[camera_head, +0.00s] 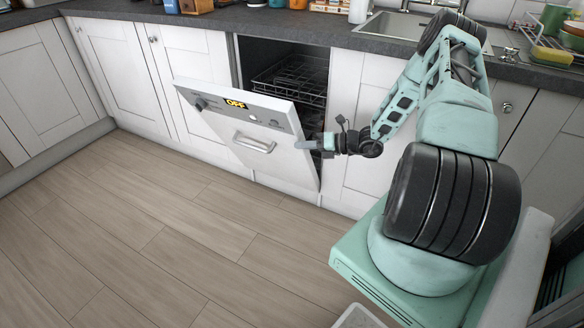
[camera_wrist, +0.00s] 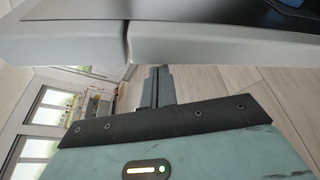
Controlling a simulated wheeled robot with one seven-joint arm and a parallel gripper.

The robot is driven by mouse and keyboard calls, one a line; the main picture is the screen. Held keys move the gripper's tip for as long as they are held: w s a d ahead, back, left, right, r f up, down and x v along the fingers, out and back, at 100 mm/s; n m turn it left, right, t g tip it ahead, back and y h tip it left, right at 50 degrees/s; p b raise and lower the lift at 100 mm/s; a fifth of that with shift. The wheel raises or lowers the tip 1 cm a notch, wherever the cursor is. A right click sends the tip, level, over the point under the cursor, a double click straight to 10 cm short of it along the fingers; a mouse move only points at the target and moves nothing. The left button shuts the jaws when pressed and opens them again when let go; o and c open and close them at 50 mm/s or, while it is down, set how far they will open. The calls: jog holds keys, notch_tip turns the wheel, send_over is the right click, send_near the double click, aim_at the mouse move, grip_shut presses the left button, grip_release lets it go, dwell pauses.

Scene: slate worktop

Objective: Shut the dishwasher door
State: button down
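The white dishwasher door (camera_head: 247,127) is partly open, leaning out from its cavity in the cabinet row. It has a bar handle (camera_head: 254,143) and a small display reading OFF. The dark cavity with a wire rack (camera_head: 294,78) shows behind it. My gripper (camera_head: 306,145) is at the door's right edge, pointing left, with its fingers together and nothing seen between them. In the wrist view the fingers (camera_wrist: 156,84) reach up toward a pale grey edge that spans the top, likely the door's. I cannot tell whether they touch it.
White cabinets (camera_head: 183,68) flank the dishwasher under the dark worktop (camera_head: 235,26). The worktop holds a sink (camera_head: 395,25), a dish rack (camera_head: 552,45) and several small items. The wooden floor (camera_head: 170,235) in front of the door is clear.

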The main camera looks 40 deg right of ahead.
jog(key=w+d+r, duration=0.2)
jog(key=d, duration=0.3)
jog(key=w+d+r, duration=0.1)
jog(key=d+r, duration=0.2)
jog(key=d, duration=0.3)
jog(key=shift+w+p, duration=0.35)
jog(key=shift+a, duration=0.15)
